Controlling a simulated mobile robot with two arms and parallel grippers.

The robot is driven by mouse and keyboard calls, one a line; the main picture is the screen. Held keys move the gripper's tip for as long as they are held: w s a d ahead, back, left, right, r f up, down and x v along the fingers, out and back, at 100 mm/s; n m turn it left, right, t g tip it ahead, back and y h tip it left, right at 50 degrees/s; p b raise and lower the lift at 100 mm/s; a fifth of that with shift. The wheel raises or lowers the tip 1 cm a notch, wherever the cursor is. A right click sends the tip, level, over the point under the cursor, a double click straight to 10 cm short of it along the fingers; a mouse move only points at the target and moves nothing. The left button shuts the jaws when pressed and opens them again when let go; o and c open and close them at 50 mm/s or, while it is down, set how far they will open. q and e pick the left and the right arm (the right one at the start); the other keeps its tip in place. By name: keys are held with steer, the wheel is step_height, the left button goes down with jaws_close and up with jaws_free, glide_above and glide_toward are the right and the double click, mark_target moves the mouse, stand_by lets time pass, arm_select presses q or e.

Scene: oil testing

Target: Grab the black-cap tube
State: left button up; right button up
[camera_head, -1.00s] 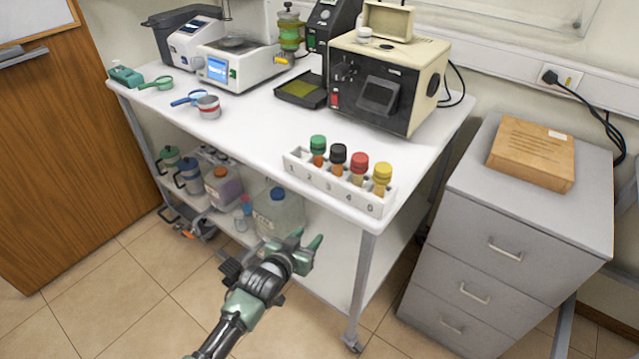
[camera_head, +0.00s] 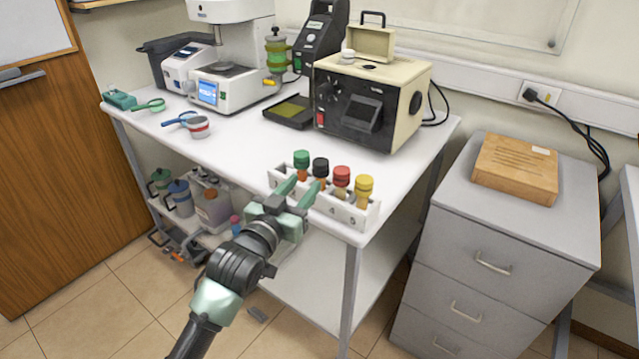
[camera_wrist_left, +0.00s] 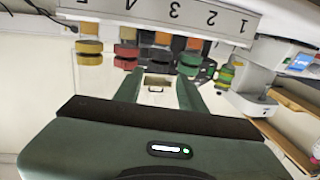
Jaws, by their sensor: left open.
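The black-cap tube (camera_head: 320,167) stands in the white numbered rack (camera_head: 346,213) at the table's front edge, between the green-cap tube (camera_head: 301,159) and the red-cap tube (camera_head: 342,177). My left gripper (camera_head: 304,185) is open and empty at the front of the rack. Its fingers point at the tubes, and the right finger overlaps the area just below the black cap. In the left wrist view, which is upside down, the black-cap tube (camera_wrist_left: 158,55) appears beyond the gap between the spread fingers (camera_wrist_left: 158,82). Contact with the tube is not visible. My right gripper is out of view.
The yellow-cap tube (camera_head: 364,186) stands at the rack's right end. Behind the rack are a beige tester (camera_head: 410,95), a dark tray (camera_head: 290,112) and a white instrument (camera_head: 230,90). A grey drawer cabinet (camera_head: 505,240) stands right. The table between rack and instruments is clear.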

mark_target(317, 167)
arm_select(q)
steer(key=x, duration=0.2)
steer(key=p+x, duration=0.1)
steer(key=x, duration=0.3)
steer(key=shift+w+d+r, duration=0.25)
steer(key=shift+r, duration=0.15)
steer(key=shift+w+d+f, duration=0.1)
steer(key=shift+w+d, duration=0.1)
steer(key=shift+w, duration=0.3)
jaws_close()
